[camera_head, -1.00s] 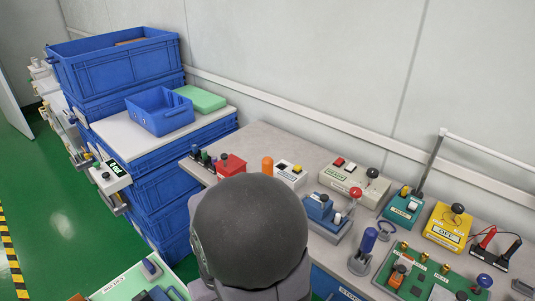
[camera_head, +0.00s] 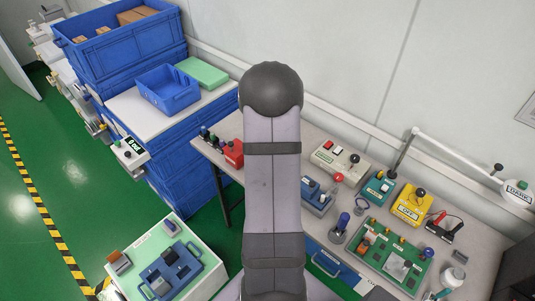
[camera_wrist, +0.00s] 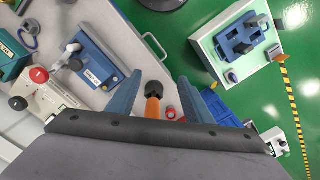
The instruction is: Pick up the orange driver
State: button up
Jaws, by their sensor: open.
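The orange driver (camera_wrist: 153,108) shows in the wrist view as an orange cylinder with a black end piece, above the grey bench. My gripper (camera_wrist: 157,84) is open, with one blue-grey finger on each side of the driver in the picture and a gap on both sides. The lower part of the driver is cut off by my dark gripper body. I cannot tell how far below the fingertips it is. In the head view my arm hides both the driver and the gripper.
A small red part (camera_wrist: 171,113) lies close right of the driver. A blue tester (camera_wrist: 97,62) and a white box with a red button (camera_wrist: 42,92) stand to the left. The bench edge and green floor (camera_wrist: 200,30) lie beyond. Blue crates (camera_head: 125,60) stand at the head view's left.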

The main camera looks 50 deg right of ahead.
jog(key=shift+t+h, duration=0.7)
jog(key=shift+h, duration=0.1)
jog(key=w+d+r, duration=0.2)
jog(key=w+d, duration=0.1)
jog(key=w+d+r, duration=0.1)
jog(key=w+d, duration=0.1)
jog(key=shift+w+d+r, duration=0.2)
jog(key=shift+r, duration=0.2)
jog(key=shift+w+d+f+p, duration=0.1)
jog(key=shift+f+p, duration=0.3)
jog(key=shift+f, duration=0.75)
jog(key=shift+d+f+p, duration=0.15)
jog(key=shift+f+p, duration=0.45)
jog(key=shift+f, duration=0.25)
jog(key=shift+d+f+p, duration=0.15)
jog(key=shift+f+p, duration=0.4)
jog(key=shift+f, duration=0.25)
jog(key=shift+d+f, duration=0.1)
jog(key=shift+f, duration=0.8)
grip_shut()
